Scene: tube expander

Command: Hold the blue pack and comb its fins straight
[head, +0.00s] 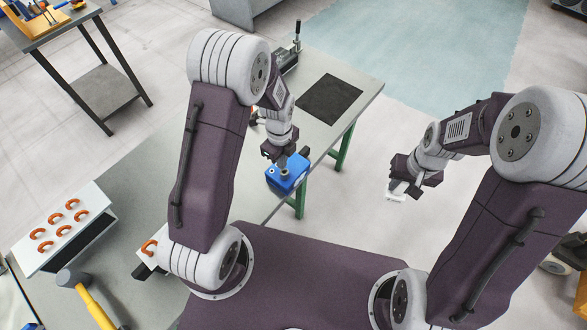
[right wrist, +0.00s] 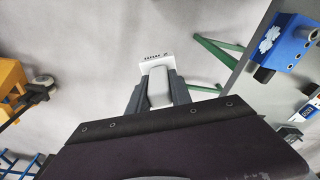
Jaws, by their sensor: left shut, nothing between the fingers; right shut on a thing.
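The blue pack (head: 285,180) sits at the near edge of the grey bench in the head view. It also shows at the upper right of the right wrist view (right wrist: 288,42), with a pale jagged patch on one face; I cannot make out single fins. My left gripper (head: 284,165) is shut and empty, right at the top of the pack; whether it touches is unclear. My right gripper (head: 400,188) is shut on a white comb (right wrist: 157,68), whose toothed head points away from the fingers. The comb is held in the air, right of the bench and apart from the pack.
A black mat (head: 331,98) lies on the far bench end, near a dark tool with an upright lever (head: 291,56). A white rack with orange hooks (head: 62,228) and a yellow-handled hammer (head: 92,300) are at the left. Open floor lies between bench and right arm.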

